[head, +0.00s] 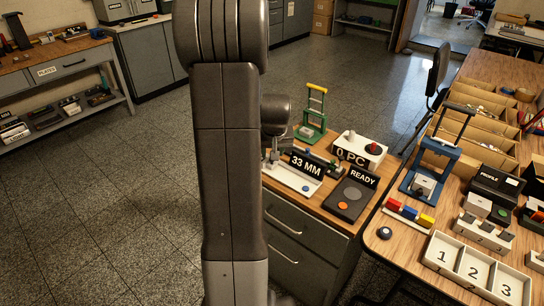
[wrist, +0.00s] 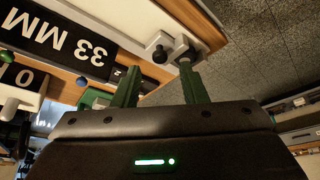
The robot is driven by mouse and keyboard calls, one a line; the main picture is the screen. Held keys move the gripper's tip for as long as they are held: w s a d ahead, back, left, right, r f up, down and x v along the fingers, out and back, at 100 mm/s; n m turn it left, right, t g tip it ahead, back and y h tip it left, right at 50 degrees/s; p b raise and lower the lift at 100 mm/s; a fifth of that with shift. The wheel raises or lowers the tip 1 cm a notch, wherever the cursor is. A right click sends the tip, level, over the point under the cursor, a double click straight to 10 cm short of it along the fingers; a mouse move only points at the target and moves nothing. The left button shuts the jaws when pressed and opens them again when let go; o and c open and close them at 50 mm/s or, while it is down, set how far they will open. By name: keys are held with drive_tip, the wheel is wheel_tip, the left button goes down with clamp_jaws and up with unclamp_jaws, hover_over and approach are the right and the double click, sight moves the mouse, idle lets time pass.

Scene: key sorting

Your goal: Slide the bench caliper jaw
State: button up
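The bench caliper is a pale rail (head: 292,180) on the small wooden bench in the head view, with a black "33 MM" display (head: 307,165) behind it. In the wrist view the display (wrist: 60,42) appears upside down at the left. A pale jaw block (wrist: 183,47) with a dark knob (wrist: 160,53) beside it shows at the upper middle. My gripper (wrist: 158,82) has its two green fingers spread apart with nothing clearly held between them. The right fingertip overlaps the jaw block's near end; I cannot tell whether they touch.
A green press-like stand (head: 313,115) is behind. The workbench at right is crowded; floor (head: 110,190) at left is clear.

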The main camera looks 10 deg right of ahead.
drive_tip(key=shift+x, duration=1.55)
clamp_jaws()
